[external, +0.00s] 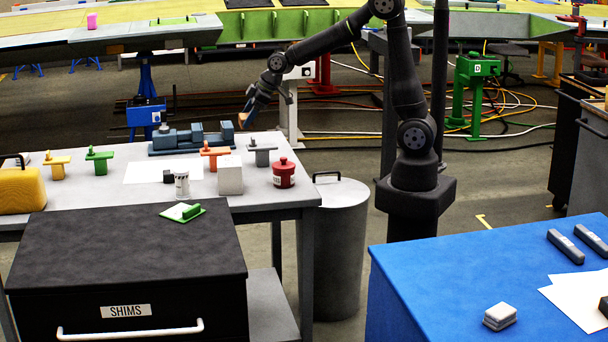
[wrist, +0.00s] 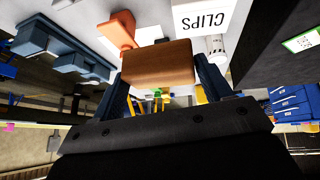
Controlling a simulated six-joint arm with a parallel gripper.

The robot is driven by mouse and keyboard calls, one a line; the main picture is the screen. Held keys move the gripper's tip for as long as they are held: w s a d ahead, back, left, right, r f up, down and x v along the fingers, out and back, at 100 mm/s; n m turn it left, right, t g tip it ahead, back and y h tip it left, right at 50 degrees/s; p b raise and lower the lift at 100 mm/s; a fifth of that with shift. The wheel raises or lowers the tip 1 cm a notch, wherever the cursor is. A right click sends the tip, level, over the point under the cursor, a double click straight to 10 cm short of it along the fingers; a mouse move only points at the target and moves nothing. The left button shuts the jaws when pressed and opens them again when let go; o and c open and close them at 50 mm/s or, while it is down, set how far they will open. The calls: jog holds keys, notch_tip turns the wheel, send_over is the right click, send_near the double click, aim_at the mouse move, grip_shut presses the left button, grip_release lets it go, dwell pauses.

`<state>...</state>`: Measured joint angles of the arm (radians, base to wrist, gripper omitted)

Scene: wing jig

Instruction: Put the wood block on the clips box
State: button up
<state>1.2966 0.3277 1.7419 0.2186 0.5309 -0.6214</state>
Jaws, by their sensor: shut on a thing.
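The wood block (wrist: 158,64) is brown and sits between the two fingers of my gripper (wrist: 163,82) in the wrist view. In the external view my gripper (external: 248,110) holds the block (external: 243,118) in the air above the back edge of the grey table. The clips box is white with the word CLIPS (wrist: 202,20), seen at the top of the wrist view, apart from the block. It appears to be the white box (external: 230,176) near the table's front right in the external view, where its label is hidden.
A blue vise (external: 185,140), an orange clamp (external: 215,152) and a grey clamp (external: 262,150) stand near the back of the table (external: 135,205). A red pot (external: 284,174) is right of the white box. A white bottle (external: 182,184) and dark cube (external: 168,177) are left of it.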

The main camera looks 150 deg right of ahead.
jog(key=w+f, duration=0.1)
jog(key=w, duration=0.2)
jog(key=w+f, duration=0.2)
jog(key=w, duration=0.1)
jog(key=w+f, duration=0.2)
jog(key=shift+w+d+f, duration=0.15)
jog(key=shift+w+d, duration=0.1)
jog(key=shift+w, duration=0.15)
jog(key=shift+f, duration=2)
jog(key=o, duration=1)
jog(key=shift+f, duration=0.15)
jog(key=v, duration=1.2)
